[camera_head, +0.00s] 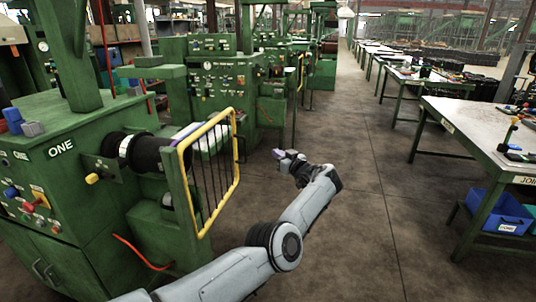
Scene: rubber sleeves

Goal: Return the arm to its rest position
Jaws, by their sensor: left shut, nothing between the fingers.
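My left arm comes in from the bottom left and reaches out over the open floor, to the right of the green machine marked ONE (90,215). My left gripper (279,154) is at the end of this arm, shut and empty, pointing left beyond the yellow-framed guard (237,150). It is small in the view and appears apart from the machine. A black rubber roller or sleeve (150,153) sits on the machine's shaft behind the guard. My right gripper is not in view.
Several green machines (225,85) stand in a row at the left. A workbench (470,122) with small tools stands at the right, with a blue bin (500,212) on its lower shelf. The brown floor (375,215) between them is clear.

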